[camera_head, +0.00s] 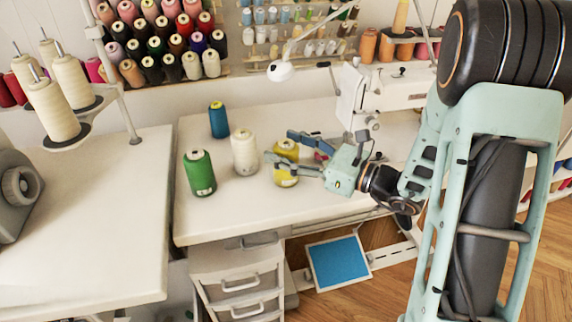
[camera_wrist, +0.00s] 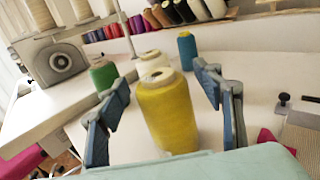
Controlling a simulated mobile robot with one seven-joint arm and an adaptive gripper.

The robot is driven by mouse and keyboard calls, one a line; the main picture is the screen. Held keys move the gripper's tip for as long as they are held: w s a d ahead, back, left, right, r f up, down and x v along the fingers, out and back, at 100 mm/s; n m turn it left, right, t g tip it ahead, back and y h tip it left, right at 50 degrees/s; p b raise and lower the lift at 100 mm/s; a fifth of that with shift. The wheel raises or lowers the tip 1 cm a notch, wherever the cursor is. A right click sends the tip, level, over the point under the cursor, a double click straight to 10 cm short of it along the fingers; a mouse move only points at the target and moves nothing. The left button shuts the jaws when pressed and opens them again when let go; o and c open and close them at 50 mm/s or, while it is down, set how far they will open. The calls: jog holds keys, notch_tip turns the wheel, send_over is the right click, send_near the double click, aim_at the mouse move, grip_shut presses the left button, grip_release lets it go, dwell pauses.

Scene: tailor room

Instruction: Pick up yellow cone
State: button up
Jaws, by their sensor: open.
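The yellow cone (camera_head: 286,150) is a spool of yellow thread standing upright on the white sewing table (camera_head: 225,213). In the wrist view the yellow cone (camera_wrist: 167,112) stands between the two fingers of my gripper (camera_wrist: 165,105). In the head view my gripper (camera_head: 288,154) reaches in from the right, with one finger on the far side of the cone and one across its near side. The fingers are open, with gaps to the cone in the wrist view. The cone's lower part is partly hidden by my gripper.
A white cone (camera_head: 244,152), a green cone (camera_head: 199,173) and a blue cone (camera_head: 218,120) stand left of the yellow one. A sewing machine (camera_head: 385,88) is at the back right. A second table (camera_head: 90,215) with large spools is at left. The table's front left is clear.

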jog(key=shift+c, duration=0.3)
jog(key=c, duration=1.3)
jog(key=shift+c, duration=0.2)
